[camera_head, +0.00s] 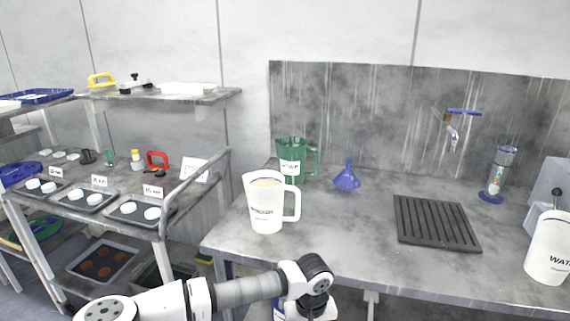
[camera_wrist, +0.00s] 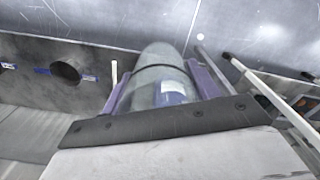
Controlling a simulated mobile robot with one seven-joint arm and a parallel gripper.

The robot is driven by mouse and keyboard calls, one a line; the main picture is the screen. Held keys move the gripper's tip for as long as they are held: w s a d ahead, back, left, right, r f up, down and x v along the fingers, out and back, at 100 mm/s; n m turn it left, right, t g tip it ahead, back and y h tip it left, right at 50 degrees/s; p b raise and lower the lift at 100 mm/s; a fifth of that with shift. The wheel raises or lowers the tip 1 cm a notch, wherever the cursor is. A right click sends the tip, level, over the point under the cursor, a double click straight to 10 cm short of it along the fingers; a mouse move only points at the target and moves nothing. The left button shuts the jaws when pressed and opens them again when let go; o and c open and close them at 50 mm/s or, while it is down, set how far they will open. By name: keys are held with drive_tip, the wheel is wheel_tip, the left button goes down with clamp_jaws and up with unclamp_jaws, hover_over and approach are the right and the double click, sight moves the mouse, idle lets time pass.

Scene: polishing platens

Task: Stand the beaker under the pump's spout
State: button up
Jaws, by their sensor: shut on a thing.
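My gripper (camera_wrist: 158,85) has purple fingers on both sides of a grey cylinder (camera_wrist: 160,62) with a dark band and a small pale label. The cylinder may be the beaker, but its whole shape does not show. In the head view my arm is at the bottom, in front of the bench, and the fingers are hidden or out of frame. At the right edge of the bench, a grey box with a black knob (camera_head: 557,191) is partly cut off; I cannot tell whether it is the pump. No pump spout shows clearly.
On the bench (camera_head: 360,235) stand a white jug (camera_head: 266,207), a green jug (camera_head: 291,160), a blue funnel (camera_head: 347,178), a black drain grid (camera_head: 435,222), a blue-based cylinder (camera_head: 497,178) and a white container (camera_head: 548,248). A tap (camera_head: 453,133) is on the back wall. A loaded cart (camera_head: 155,220) stands left.

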drive_tip(key=w+a+f, duration=0.2)
drive_tip(key=f, duration=0.6)
drive_tip(key=w+a+f+m, duration=0.1)
drive_tip(key=w+a+f, duration=0.1)
drive_tip(key=f, duration=0.7)
drive_tip(key=shift+w+a+f+m, duration=0.25)
drive_tip(key=shift+a+m, duration=0.05)
drive_tip(key=shift+a, duration=0.55)
drive_tip(key=shift+s+d, duration=0.1)
drive_tip(key=shift+r, duration=0.1)
